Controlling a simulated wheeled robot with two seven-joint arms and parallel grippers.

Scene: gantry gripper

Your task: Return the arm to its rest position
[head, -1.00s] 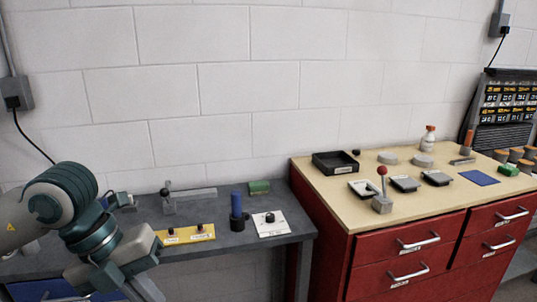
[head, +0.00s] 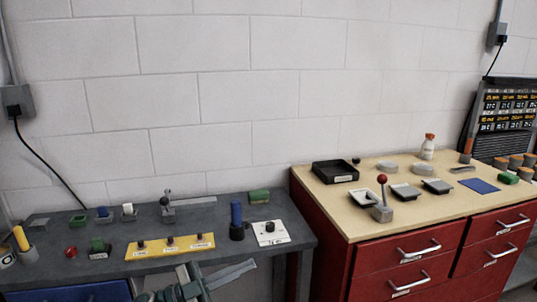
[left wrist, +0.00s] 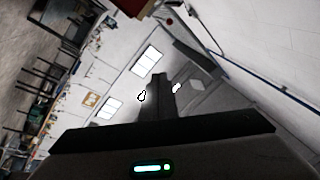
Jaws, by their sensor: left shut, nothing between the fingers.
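My left gripper (head: 188,272) shows low in the head view, at the bottom edge just in front of the grey bench (head: 225,262). Its fingers are closed with nothing between them. It is apart from the controls on the bench top. The rest of my left arm is mostly below the picture. In the left wrist view the closed fingers (left wrist: 158,82) stand out against the ceiling and its lights, so the gripper points upward. My right gripper is in neither view.
The bench holds a yellow panel (head: 170,247) with several knobs, a blue handle (head: 236,215), a white knob panel (head: 270,234) and a red button (head: 71,252). A red drawer cabinet (head: 365,262) stands to the right, a red-ball lever (head: 382,181) on its top.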

